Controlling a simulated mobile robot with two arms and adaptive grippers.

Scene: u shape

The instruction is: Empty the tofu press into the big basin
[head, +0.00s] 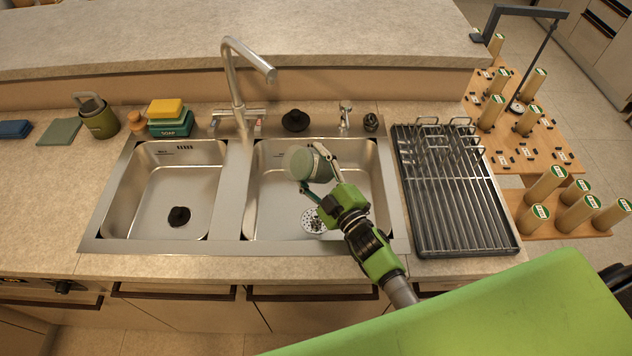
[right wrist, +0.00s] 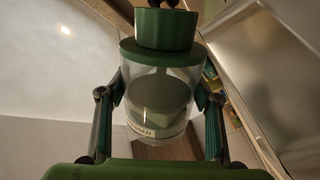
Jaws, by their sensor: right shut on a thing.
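The tofu press (head: 321,166) is a clear cylinder with grey-green ends, held tilted above the big basin (head: 360,160), the right of two steel basins. My right gripper (head: 311,168) is shut around it. In the right wrist view the press (right wrist: 160,95) sits between both fingers, with a green knob-like end at the top, a clear wall and a paler greenish mass inside. I cannot tell whether that mass is tofu or part of the press. No tofu shows in the basin, though my arm hides part of it. My left gripper is not in view.
A steel faucet (head: 236,85) rises behind the divider between the basins. The small left basin (head: 155,190) has a black plug (head: 179,216). A strainer drain (head: 313,222) lies in the big basin. A dark drying rack (head: 460,215) stands right; a soap box (head: 172,127) with sponge is behind left.

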